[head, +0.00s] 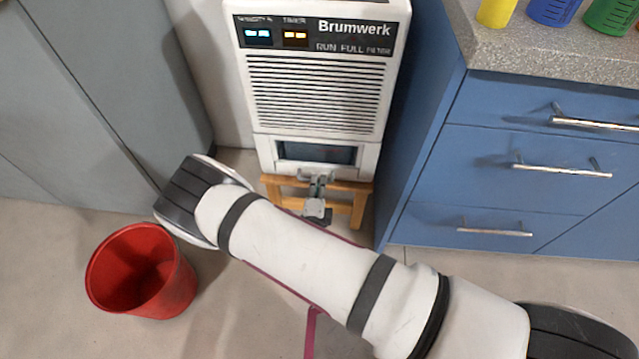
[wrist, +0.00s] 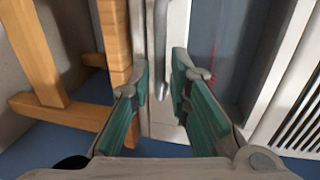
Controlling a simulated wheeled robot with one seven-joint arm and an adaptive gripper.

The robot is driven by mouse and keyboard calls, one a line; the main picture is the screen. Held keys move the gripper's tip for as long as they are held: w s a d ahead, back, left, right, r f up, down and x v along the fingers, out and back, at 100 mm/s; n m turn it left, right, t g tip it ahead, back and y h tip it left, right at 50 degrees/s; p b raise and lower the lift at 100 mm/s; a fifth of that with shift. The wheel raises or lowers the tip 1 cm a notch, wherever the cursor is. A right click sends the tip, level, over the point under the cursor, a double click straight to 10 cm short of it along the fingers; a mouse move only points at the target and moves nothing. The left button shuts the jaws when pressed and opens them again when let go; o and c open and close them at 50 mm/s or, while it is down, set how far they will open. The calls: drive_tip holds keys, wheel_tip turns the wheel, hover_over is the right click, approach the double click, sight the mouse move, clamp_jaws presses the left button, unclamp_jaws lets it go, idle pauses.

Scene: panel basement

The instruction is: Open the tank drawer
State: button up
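The tank drawer (head: 265,150) is the low white front with a dark window at the bottom of the white Brumwerk unit (head: 320,95). It looks shut, flush with the unit's body. My gripper (head: 318,179) is in front of the drawer's lower edge. In the wrist view my gripper (wrist: 166,80) is open, its two green-padded fingers apart. A grey handle bar (wrist: 161,45) shows between and beyond the fingertips, with gaps on both sides. I cannot tell how deep the bar lies between them.
The unit stands on a wooden stand (head: 358,208), also seen in the wrist view (wrist: 117,40). A red bucket (head: 170,285) is on the floor at left. Blue drawers (head: 480,180) stand close on the right, grey cabinets (head: 90,100) on the left.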

drive_tip(key=shift+b+x, duration=0.3)
drive_tip(key=shift+x, duration=0.9)
clamp_jaws()
drive_tip(key=f+p+v, duration=0.1)
drive_tip(key=f+v, duration=0.1)
drive_tip(key=v, duration=0.7)
drive_tip(key=s+f+p+v, duration=0.1)
drive_tip(key=f+p+v, duration=0.1)
drive_tip(key=v, duration=0.8)
drive_tip(key=shift+s, duration=0.3)
unclamp_jaws()
